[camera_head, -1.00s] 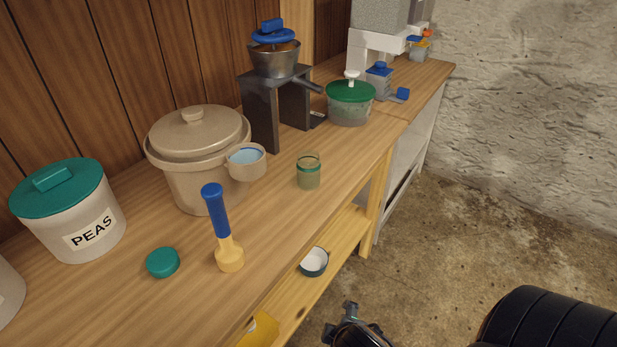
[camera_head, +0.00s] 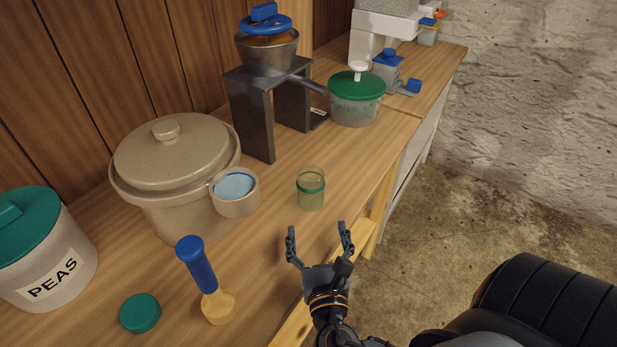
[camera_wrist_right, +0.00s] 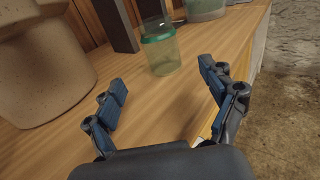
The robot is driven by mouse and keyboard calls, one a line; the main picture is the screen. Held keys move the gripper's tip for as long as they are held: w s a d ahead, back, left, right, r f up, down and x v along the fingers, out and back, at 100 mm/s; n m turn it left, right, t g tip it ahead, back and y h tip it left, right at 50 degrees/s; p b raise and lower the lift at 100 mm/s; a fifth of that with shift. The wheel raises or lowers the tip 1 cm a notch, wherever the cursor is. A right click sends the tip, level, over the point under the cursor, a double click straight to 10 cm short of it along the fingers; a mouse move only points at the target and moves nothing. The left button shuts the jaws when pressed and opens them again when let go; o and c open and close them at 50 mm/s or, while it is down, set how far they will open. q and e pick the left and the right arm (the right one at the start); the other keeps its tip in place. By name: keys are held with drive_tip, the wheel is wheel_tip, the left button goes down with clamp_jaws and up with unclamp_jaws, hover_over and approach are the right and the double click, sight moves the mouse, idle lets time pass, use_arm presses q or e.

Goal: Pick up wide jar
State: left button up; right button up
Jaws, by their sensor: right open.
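The wide jar is probably the small clear greenish glass jar (camera_head: 311,190) with a green band near its top. It stands upright on the wooden counter (camera_head: 270,225), near the front edge. It also shows in the right wrist view (camera_wrist_right: 161,52), beyond the fingers. My right gripper (camera_head: 319,232) is open and empty, with its fingertips pointing at the jar and a short gap between them. In the right wrist view the two blue-padded fingers (camera_wrist_right: 166,90) are spread wide, short of the jar. My left gripper is not in view.
A beige lidded crock (camera_head: 180,180) with a side cup (camera_head: 236,194) stands left of the jar. A grey stand with a metal hopper (camera_head: 267,55) and a green-lidded container (camera_head: 356,100) stand behind. A blue-handled tool (camera_head: 205,280), teal lid (camera_head: 140,313) and PEAS canister (camera_head: 45,265) are front left.

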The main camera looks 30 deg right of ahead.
sight(312, 196)
drive_tip(key=x, duration=0.5)
drive_tip(key=shift+w+d+r+p, duration=0.15)
drive_tip(key=shift+w+r+p, duration=0.05)
drive_tip(key=shift+w+p, duration=0.1)
drive_tip(key=x, duration=0.3)
drive_tip(key=shift+r, duration=0.1)
drive_tip(key=x, duration=0.2)
drive_tip(key=shift+w+d, duration=0.15)
drive_tip(key=shift+w, duration=0.15)
drive_tip(key=shift+w+d, duration=0.2)
drive_tip(key=shift+w, duration=0.15)
drive_tip(key=shift+w+f, duration=0.1)
drive_tip(key=shift+f, duration=0.1)
drive_tip(key=c, duration=0.6)
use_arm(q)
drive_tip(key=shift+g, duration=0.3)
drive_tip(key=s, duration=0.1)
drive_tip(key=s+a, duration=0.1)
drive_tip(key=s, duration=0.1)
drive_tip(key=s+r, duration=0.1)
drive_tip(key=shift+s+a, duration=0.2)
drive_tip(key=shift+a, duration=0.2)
use_arm(e)
drive_tip(key=c, duration=0.8)
